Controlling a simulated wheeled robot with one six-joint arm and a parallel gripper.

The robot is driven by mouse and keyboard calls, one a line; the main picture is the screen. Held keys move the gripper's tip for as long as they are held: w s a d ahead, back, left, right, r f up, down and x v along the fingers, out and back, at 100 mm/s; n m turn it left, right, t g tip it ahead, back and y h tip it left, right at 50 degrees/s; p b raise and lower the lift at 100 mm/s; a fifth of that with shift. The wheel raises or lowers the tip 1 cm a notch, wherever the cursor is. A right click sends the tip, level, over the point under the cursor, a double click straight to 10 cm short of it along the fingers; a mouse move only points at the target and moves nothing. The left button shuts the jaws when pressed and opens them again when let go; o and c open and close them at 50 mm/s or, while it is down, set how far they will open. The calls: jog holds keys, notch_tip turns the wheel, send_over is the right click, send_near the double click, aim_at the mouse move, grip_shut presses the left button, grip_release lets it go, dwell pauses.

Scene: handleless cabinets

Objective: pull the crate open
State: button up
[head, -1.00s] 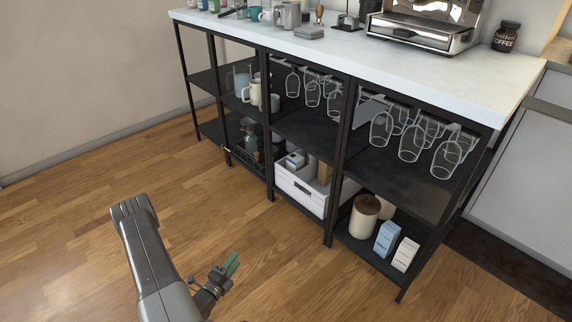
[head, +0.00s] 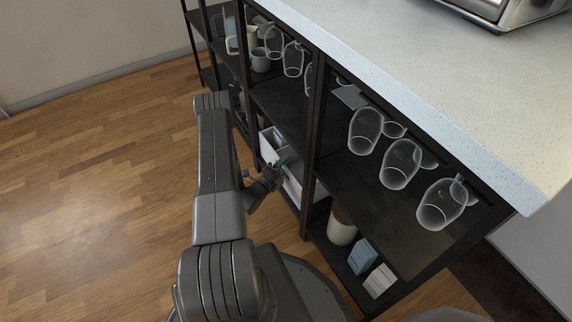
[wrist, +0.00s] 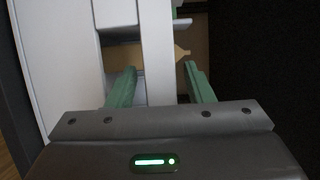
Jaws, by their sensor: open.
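The white crate (head: 292,190) sits on the bottom shelf of the black rack, partly hidden behind my arm. Some items show inside it. My gripper (head: 283,161), with green fingers, is at the crate's front near its top edge. In the wrist view, the crate's white front (wrist: 65,60) fills the left, with a slot-like opening beside a narrow white strip. My open gripper (wrist: 160,70) has one finger in line with that opening and the other on the strip's far side. The strip lies between the fingers; I cannot tell whether they touch it.
The black rack's upright (head: 313,130) stands right of the crate, with a shelf above. Hanging glasses (head: 402,163) are above right. A light blue carton (head: 362,256) and a white carton (head: 380,281) stand lower right. The wooden floor (head: 90,200) at left is clear.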

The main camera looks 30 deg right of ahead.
jog(key=shift+w+d, duration=0.25)
jog(key=shift+d, duration=0.25)
grip_shut()
jog(key=shift+a, duration=0.1)
